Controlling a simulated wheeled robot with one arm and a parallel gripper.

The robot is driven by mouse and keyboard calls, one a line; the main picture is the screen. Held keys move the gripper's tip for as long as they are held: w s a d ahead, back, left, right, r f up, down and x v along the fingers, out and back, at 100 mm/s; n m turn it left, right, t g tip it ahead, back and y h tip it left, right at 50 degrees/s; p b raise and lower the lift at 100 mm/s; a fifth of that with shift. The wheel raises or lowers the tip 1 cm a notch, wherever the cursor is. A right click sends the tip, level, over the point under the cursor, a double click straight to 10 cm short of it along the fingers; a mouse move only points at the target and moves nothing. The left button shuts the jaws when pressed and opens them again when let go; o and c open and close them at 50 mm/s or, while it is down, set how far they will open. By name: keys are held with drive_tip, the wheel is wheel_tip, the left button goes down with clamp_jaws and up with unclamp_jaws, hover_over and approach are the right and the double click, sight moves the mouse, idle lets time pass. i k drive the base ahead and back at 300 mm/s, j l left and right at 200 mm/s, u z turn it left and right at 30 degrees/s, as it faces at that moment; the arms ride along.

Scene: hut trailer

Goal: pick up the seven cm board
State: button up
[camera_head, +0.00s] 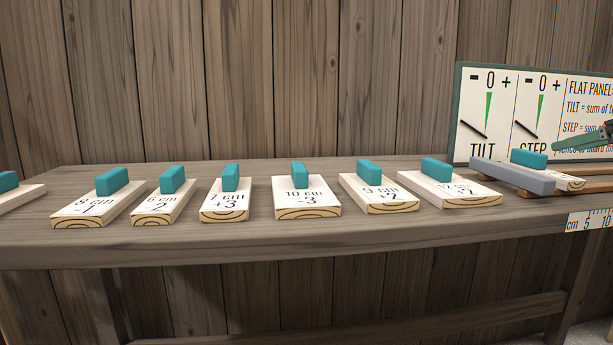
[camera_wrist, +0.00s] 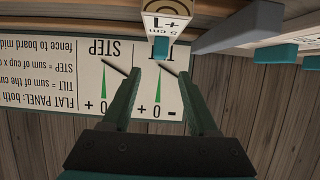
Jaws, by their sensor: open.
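The seven cm board (camera_head: 226,211) is a short pale wood block marked "+3", with a teal grip block upright on top. Its first digit is hard to read and looks like a 7. My gripper (camera_head: 583,141) is at the far right of the head view, well away from that board, in front of the panel. In the wrist view, my gripper (camera_wrist: 158,74) has its two green fingers apart with nothing held between them. The seven cm board is not identifiable in the wrist view.
Boards marked 6 cm (camera_head: 160,208) and 10 cm (camera_head: 306,201) flank it with narrow gaps. A 5 cm board (camera_wrist: 165,24) lies by a grey fence (camera_head: 511,177) on rails at right. The TILT/STEP panel (camera_head: 502,118) stands behind. The bench front strip is clear.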

sight(229, 201)
drive_tip(key=k+l, duration=0.1)
drive_tip(key=k, duration=0.9)
